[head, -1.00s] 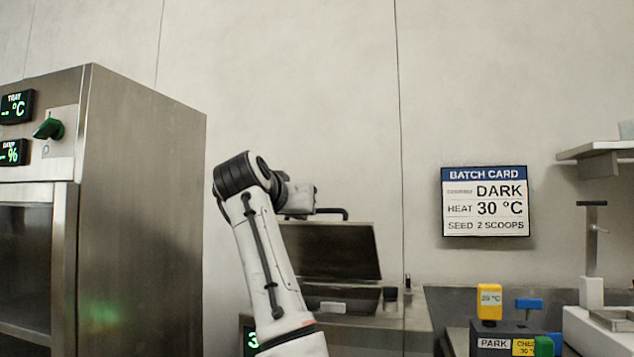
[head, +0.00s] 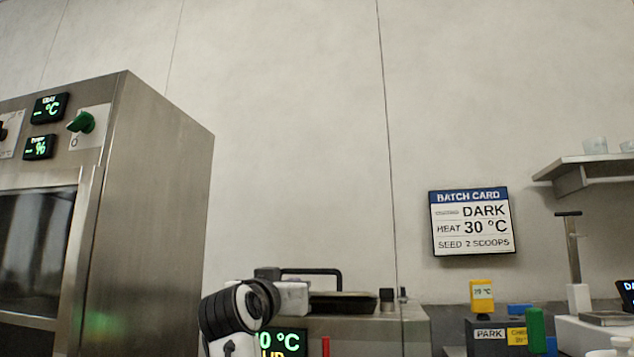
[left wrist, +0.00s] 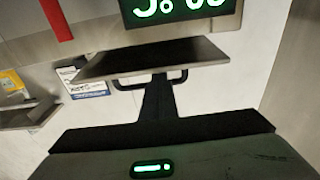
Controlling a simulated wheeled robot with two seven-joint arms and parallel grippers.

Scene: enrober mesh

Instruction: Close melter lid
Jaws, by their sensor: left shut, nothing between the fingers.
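The melter lid (head: 345,302) is low over the melter top in the head view, a thin dark slab with a black bar handle (head: 310,272). I cannot tell whether it is fully seated. In the left wrist view, which is upside down, the lid (left wrist: 150,57) shows as a grey slab with its handle (left wrist: 128,85). My left gripper (left wrist: 160,82) is shut and empty, its tips at or close to the lid's handle side; contact is unclear. In the head view, my left wrist is left of the lid, fingertips not clear. My right gripper is out of view.
The melter display (head: 280,342) reads 30 °C with yellow text below. A tall steel cabinet (head: 155,220) stands at left. Right of the melter are a yellow-topped block (head: 482,295), a green block (head: 535,330) and a wall shelf (head: 585,172). A batch card (head: 471,222) hangs on the wall.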

